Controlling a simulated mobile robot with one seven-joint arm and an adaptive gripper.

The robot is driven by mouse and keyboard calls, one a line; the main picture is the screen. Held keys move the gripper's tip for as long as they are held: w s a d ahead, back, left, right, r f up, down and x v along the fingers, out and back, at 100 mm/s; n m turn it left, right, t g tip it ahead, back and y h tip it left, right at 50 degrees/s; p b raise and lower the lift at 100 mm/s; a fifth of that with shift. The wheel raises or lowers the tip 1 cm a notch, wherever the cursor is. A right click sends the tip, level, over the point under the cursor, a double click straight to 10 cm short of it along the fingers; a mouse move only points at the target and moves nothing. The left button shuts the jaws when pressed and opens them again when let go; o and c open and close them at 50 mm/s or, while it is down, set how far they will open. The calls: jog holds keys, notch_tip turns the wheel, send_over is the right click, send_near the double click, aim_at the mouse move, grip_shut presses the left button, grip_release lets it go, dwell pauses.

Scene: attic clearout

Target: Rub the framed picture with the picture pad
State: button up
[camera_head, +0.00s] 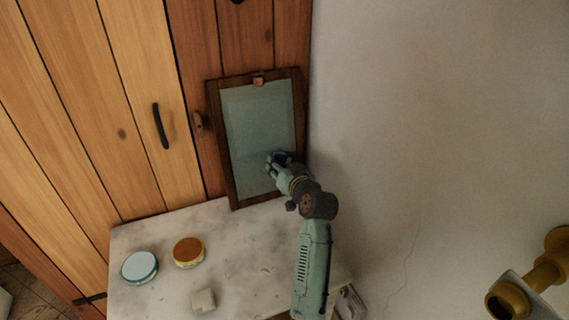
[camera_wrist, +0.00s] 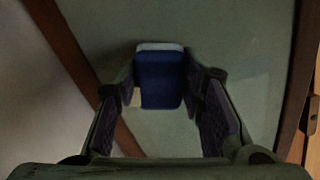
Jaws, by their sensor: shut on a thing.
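The framed picture (camera_head: 259,112) has a dark wooden frame and a grey-green face. It stands upright against the wooden planks at the back of the marble top. My gripper (camera_head: 276,162) is at the lower right part of the picture's face. It is shut on the blue picture pad (camera_head: 281,157). In the wrist view the pad (camera_wrist: 161,80) sits between the fingers of my gripper (camera_wrist: 165,95), with a pale edge at its far end. The picture's face (camera_wrist: 235,40) fills the background there. Whether the pad touches the face is hard to tell.
The marble top (camera_head: 235,235) holds a round tin with a pale blue lid (camera_head: 140,266), a tin with an orange-brown lid (camera_head: 188,251) and a small cream block (camera_head: 203,301). A white wall (camera_head: 430,120) stands close on the right. A brass-coloured fitting (camera_head: 530,285) is at lower right.

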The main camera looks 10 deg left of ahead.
aim_at(242, 170)
jog(key=shift+s+a+p, duration=0.6)
jog(key=shift+s+a, duration=0.45)
jog(key=shift+a, duration=0.45)
jog(key=shift+s+a+p, duration=0.65)
jog(key=shift+s+a, duration=0.35)
jog(key=shift+a, duration=0.5)
jog(key=shift+s+a+p, duration=0.6)
jog(key=shift+s+a, duration=0.45)
jog(key=shift+a, duration=0.45)
jog(key=p+v, duration=0.1)
jog(key=v, duration=0.5)
jog(key=p+v, duration=0.1)
jog(key=v, duration=0.2)
